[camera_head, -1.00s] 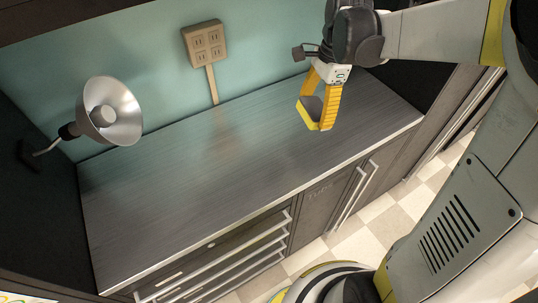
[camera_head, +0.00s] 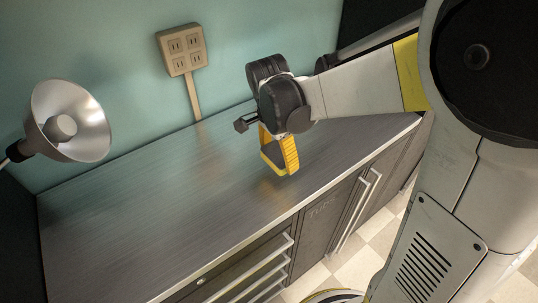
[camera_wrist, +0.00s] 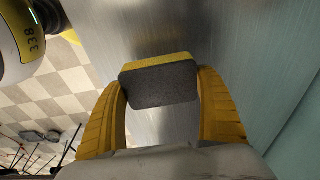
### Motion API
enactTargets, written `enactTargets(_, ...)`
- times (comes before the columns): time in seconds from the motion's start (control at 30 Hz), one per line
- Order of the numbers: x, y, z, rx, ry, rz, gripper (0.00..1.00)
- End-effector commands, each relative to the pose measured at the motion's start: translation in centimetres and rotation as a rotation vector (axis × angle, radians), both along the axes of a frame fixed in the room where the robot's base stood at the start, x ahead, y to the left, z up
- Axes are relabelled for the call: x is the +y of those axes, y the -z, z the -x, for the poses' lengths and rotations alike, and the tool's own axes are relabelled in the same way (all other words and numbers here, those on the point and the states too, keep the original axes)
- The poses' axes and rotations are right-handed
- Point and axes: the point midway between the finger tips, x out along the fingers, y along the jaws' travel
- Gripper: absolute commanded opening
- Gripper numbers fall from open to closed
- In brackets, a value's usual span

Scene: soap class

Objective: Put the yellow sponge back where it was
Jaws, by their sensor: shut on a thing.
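The yellow sponge (camera_wrist: 158,84) has a dark grey scouring side and a yellow edge. In the wrist view it sits between the two yellow fingers of my gripper (camera_wrist: 160,95), which is shut on it. In the head view my gripper (camera_head: 279,160) points down over the grey counter (camera_head: 130,215), and the sponge is held low at its fingertips. The sponge is small there and partly merged with the yellow fingers. I cannot tell whether it touches the counter.
A metal lamp (camera_head: 72,120) hangs at the left. A power outlet box (camera_head: 181,49) is on the teal wall behind the counter. Drawers with bar handles (camera_head: 255,272) are below the front edge. The counter surface to the left is clear.

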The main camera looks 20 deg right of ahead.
Motion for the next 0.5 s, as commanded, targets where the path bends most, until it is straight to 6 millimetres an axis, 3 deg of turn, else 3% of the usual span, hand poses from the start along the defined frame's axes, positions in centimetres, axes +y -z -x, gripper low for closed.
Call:
enactTargets(0.17,0.7,1.0,-0.2,0.000,0.000,0.000,0.58)
enactTargets(0.4,0.6,4.5,-0.2,0.000,0.001,0.000,0.58)
enactTargets(0.5,0.6,4.5,-0.2,0.000,0.001,0.000,0.58)
